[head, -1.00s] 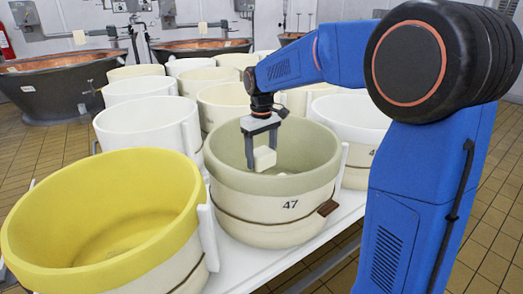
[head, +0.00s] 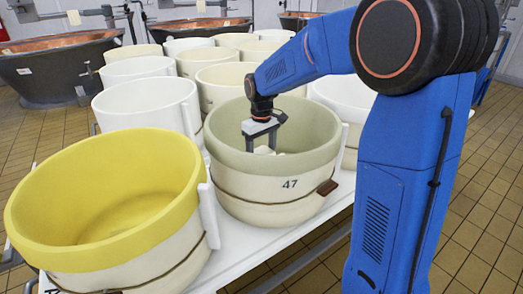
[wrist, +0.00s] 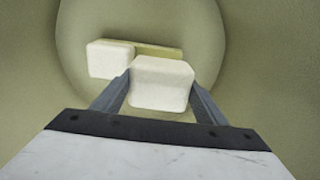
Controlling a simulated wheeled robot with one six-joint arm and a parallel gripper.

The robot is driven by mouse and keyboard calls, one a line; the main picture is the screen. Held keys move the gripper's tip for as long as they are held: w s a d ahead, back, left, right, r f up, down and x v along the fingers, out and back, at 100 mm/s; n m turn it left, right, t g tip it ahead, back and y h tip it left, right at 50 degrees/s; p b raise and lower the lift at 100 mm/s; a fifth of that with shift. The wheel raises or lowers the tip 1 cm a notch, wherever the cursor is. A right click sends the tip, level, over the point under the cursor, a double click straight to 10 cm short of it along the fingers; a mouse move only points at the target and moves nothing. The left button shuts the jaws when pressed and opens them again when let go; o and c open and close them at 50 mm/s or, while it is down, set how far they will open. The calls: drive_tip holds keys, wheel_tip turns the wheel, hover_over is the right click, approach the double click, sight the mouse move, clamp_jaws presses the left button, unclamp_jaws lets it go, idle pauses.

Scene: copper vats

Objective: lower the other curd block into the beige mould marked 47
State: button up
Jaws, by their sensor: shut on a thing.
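The beige mould marked 47 (head: 285,203) stands on the white table, its rim pale green-grey and its mouth open upward. My gripper (head: 262,148) reaches down inside it, with the finger ends below the near rim's line of sight. It is shut on a white curd block (wrist: 160,83), held between the two fingers; only its top shows in the head view. A second white curd block (wrist: 108,59) sits in the mould, left of and beyond the held one in the wrist view. I cannot tell whether the held block touches the floor or the other block.
A yellow-rimmed mould (head: 110,255) stands close on the left. White moulds (head: 148,108) and other beige ones crowd behind. A yellowish flat strip (wrist: 160,51) lies behind the blocks in the mould. Copper vats (head: 68,57) stand at the back. Tiled floor is free at the right.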

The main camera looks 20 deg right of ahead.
drive_tip(key=shift+f, duration=3.3)
drive_tip(key=shift+f, duration=0.65)
drive_tip(key=o, duration=1.4)
drive_tip(key=shift+r, duration=0.1)
